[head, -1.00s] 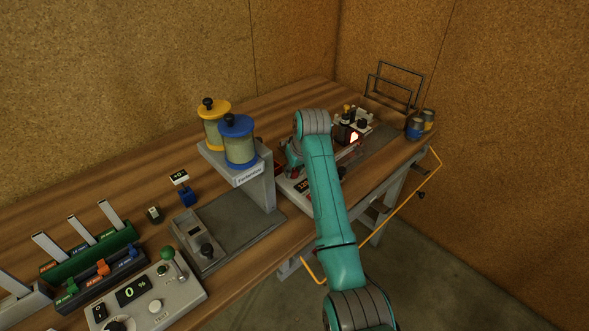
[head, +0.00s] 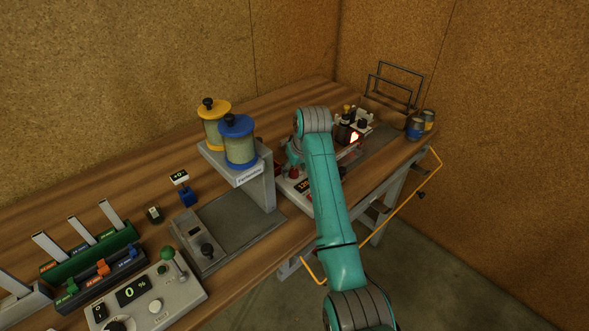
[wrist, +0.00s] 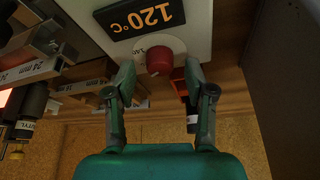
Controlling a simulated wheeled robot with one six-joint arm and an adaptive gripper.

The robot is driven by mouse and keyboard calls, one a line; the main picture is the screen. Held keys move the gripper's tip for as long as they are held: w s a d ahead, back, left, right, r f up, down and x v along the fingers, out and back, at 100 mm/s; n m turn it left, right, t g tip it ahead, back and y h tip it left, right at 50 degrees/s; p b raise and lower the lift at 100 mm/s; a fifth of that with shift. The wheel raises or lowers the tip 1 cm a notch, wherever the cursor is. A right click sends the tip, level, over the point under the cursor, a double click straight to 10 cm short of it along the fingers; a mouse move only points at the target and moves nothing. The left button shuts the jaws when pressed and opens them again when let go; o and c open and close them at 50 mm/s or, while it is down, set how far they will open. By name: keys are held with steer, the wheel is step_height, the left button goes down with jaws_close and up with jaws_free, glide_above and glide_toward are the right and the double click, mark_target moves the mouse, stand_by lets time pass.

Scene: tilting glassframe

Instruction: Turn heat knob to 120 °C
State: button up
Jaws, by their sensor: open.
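The red heat knob (wrist: 160,57) shows in the wrist view on a pale panel, under a black display (wrist: 145,18) that reads 120 °C in orange. My gripper (wrist: 159,72) is open, with one fingertip to each side of the knob and visible gaps between. The knob's pointer is hard to read. In the head view the panel is partly hidden behind my arm. Its display (head: 302,186) shows there in part.
A stand with a yellow spool (head: 213,130) and a blue spool (head: 238,147) is left of my arm. A glowing device (head: 353,137) and two small cans (head: 415,129) stand beyond it. A control box (head: 150,300) reading 0 % is at the lower left.

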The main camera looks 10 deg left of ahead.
steer(key=v, duration=1.1)
steer(key=shift+r, duration=0.1)
